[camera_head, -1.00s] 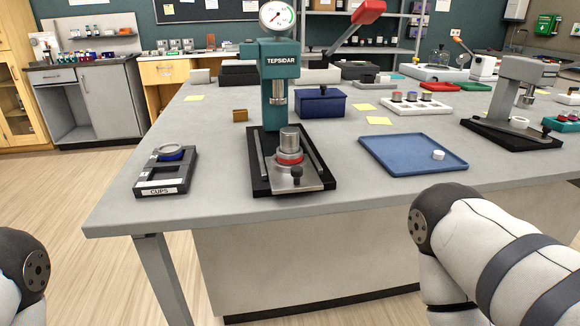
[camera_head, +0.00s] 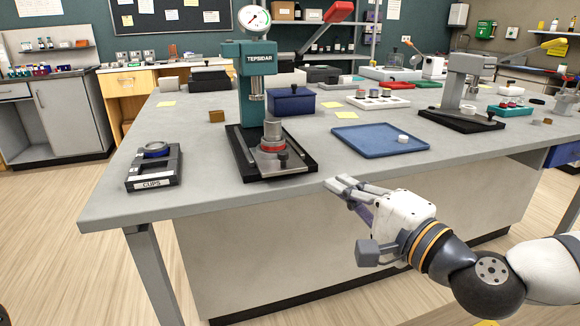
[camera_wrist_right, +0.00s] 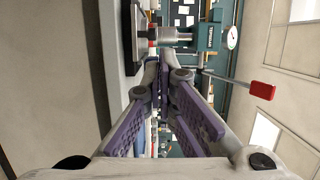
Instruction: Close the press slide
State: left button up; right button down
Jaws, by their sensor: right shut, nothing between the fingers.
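The teal press (camera_head: 252,85), labelled TEPSIDAR, stands on a black base near the table's front edge, with a round gauge on top. Its grey metal slide (camera_head: 279,160) sits forward on the base, out in front of the press head. A metal cylinder with a red ring stands on the slide, and a dark knob is at its front. My right gripper (camera_head: 335,184) is shut and empty, at the table's front edge, right of and in front of the press base, apart from it. In the right wrist view the purple-padded fingers (camera_wrist_right: 165,65) are together, pointing toward the press. My left gripper is out of view.
A red-tipped lever (camera_head: 340,12) rises right of the press. A blue box (camera_head: 292,101) stands behind right. A blue tray (camera_head: 380,146) with a small white piece lies right of the press. A dark CUPS holder (camera_head: 154,173) stands left. A grey second press (camera_head: 462,85) stands farther right.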

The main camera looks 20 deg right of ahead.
aim_at(286, 155)
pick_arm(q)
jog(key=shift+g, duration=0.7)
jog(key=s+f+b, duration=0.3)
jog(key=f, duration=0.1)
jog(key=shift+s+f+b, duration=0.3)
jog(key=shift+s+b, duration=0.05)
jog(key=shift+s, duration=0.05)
pick_arm(e)
jog(key=x, duration=0.9)
jog(key=f+x, duration=0.1)
jog(key=x, duration=0.4)
